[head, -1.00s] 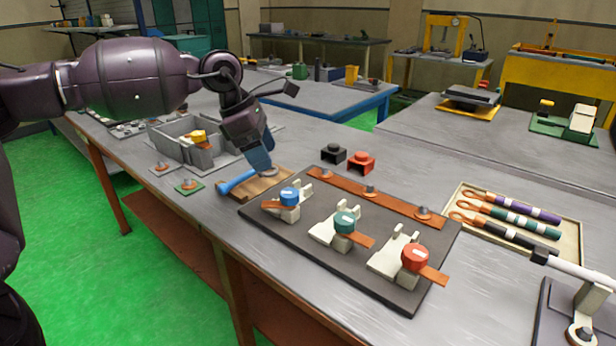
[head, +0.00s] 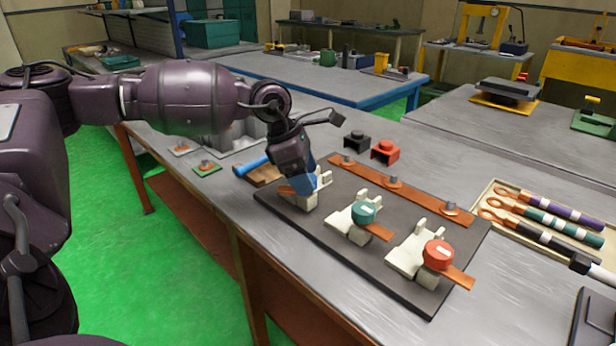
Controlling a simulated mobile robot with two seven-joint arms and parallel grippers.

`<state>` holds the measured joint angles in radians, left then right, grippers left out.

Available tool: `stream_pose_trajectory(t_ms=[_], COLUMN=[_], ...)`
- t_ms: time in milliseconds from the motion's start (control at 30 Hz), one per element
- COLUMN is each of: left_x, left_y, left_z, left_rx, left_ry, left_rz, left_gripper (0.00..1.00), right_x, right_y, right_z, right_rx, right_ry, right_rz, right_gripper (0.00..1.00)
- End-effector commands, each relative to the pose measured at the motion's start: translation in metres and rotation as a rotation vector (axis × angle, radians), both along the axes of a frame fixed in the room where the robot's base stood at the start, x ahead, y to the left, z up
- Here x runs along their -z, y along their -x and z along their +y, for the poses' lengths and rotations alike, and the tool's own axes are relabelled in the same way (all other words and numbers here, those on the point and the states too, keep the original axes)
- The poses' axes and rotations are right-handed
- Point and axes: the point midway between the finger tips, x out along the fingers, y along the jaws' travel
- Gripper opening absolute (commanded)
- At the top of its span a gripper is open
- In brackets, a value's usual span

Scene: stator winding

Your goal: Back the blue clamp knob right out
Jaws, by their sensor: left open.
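The blue knob's clamp (head: 304,202) is the left one of three clamps on the dark board (head: 345,273). My right gripper is not in view.
The green knob (head: 363,212) and red knob (head: 438,254) sit on the other two clamps. A copper bar (head: 415,198) with several studs runs behind them. Black and red blocks (head: 385,151) stand further back. A tray of cables (head: 545,216) lies to the right.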

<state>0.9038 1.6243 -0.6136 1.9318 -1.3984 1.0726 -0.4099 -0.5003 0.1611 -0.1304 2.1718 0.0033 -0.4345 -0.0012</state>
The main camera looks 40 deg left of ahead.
Motion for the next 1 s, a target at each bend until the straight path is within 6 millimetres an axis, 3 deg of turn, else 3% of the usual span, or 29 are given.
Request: stream_pose_trajectory(t_ms=[367,667,1000], left_x=[0.0024,0.0024,0.0014], left_y=[-0.0010,-0.0009,-0.0004], left_z=[-0.0013,-0.0011,-0.0015], left_rx=[0.000,-0.001,-0.049], left_ry=[0.000,0.000,-0.001], left_rz=[-0.002,-0.002,-0.003], left_gripper=[0.69,0.23,0.22], right_x=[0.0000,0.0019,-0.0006], right_y=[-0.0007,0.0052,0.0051], right_z=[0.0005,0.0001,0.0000], right_rx=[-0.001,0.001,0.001], right_ry=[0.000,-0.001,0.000], right_rz=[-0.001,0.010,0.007], right_gripper=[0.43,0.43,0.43])
